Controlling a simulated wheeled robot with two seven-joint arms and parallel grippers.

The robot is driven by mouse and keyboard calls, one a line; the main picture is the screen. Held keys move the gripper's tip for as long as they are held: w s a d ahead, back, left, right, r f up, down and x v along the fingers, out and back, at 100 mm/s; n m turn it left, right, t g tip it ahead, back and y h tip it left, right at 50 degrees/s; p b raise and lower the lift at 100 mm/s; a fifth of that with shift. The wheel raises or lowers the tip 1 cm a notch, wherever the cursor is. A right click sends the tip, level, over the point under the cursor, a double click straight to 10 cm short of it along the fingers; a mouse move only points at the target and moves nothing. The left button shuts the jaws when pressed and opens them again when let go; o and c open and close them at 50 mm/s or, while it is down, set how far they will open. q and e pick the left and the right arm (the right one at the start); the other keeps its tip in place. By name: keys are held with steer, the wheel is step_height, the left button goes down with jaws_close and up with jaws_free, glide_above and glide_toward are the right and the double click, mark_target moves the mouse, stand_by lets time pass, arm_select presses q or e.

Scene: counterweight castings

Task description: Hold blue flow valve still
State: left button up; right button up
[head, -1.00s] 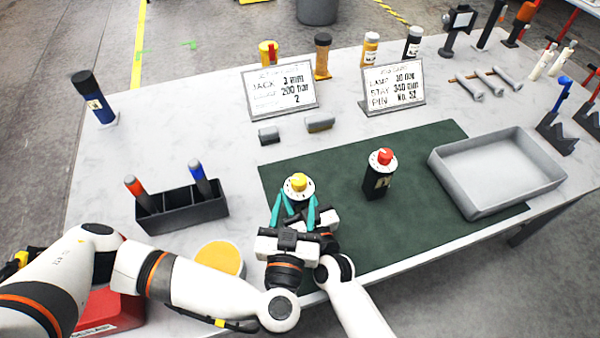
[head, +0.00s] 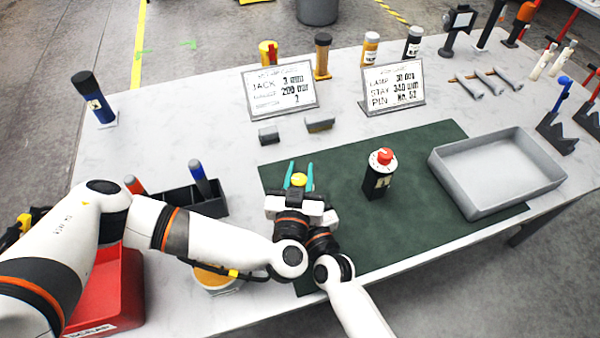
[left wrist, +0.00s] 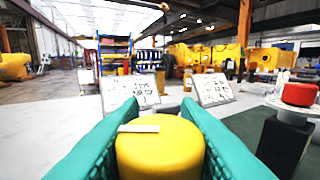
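I see no blue valve body. A valve with a yellow knob (head: 299,180) stands on the dark green mat (head: 420,150), its lower part hidden by my grippers. My left gripper (head: 299,173) has its teal fingers against both sides of this knob, which also fills the gap between them in the left wrist view (left wrist: 160,150). A white mark shows on the knob. My right arm (head: 345,290) comes in from below; its gripper is mostly hidden behind the left one, so its fingers do not show. A black valve with a red knob (head: 384,156) stands upright to the right.
A grey tray (head: 470,205) sits at the mat's right. Two sign cards (head: 281,92) (head: 392,86) stand behind. A black holder (head: 212,206) with a red-topped and a blue-topped tool is at left, partly behind my left arm. A red bin (head: 118,290) is at front left.

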arm_select(q)
steer(key=c, duration=0.4)
steer(key=shift+s+d+f+h, duration=0.2)
steer(key=shift+s+d+h, duration=0.05)
steer(key=shift+h, duration=0.35)
steer(key=shift+w+a+r+m+g+h, duration=0.1)
steer(key=shift+m+g+h, duration=0.2)
steer(key=shift+m+h, duration=0.65)
steer(key=shift+r+m+g+h, duration=0.1)
steer(key=shift+m+g+h, duration=0.5)
steer(key=shift+m+h, duration=0.5)
steer(key=m+g+h, duration=0.2)
steer(key=h, duration=0.1)
steer(key=d+m+g+h, duration=0.1)
steer(key=m+g+h, duration=0.1)
steer(key=h, duration=0.1)
steer(key=shift+s+r+m+g, duration=0.2)
steer(key=shift+m+g, duration=0.05)
steer(key=shift+g, duration=0.05)
steer(key=shift+f+g+h, duration=0.1)
steer(key=shift+g+h, duration=0.15)
steer(key=shift+g, duration=0.05)
steer(key=o, duration=1)
steer(key=shift+a, duration=0.1)
steer(key=shift+c, duration=0.2)
steer(key=shift+f, duration=0.1)
